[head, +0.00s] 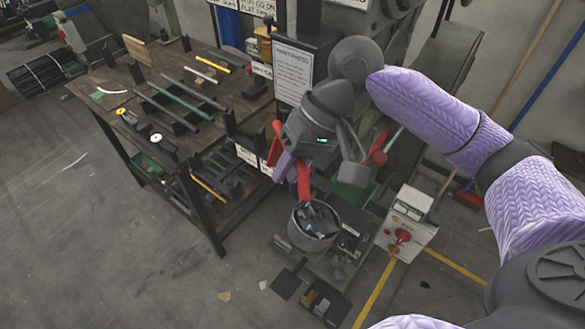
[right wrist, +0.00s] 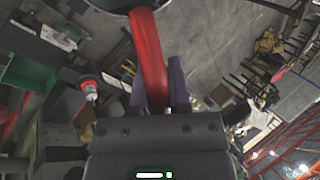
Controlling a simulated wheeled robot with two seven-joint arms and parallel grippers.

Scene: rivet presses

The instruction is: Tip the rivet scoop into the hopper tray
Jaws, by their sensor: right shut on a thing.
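The rivet scoop is a round grey bowl (head: 316,226) with a red handle (head: 303,182), and dark metal pieces lie inside it. My right gripper (head: 290,168) is shut on the handle, and the bowl hangs below it, roughly level. In the right wrist view the red handle (right wrist: 150,55) runs up between the purple fingers (right wrist: 160,88), and only the bowl's edge shows at the top. A green tray (head: 358,191) sits behind and right of the bowl, partly hidden; it may be the hopper tray. A green tray also shows in the right wrist view (right wrist: 27,73). My left gripper is not in view.
A press with a sign plate (head: 293,72) stands behind my gripper. A control box (head: 408,220) with a red knob is right of the bowl. A workbench (head: 150,85) with rods and tools fills the left. The floor (head: 130,270) at the front left is mostly clear.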

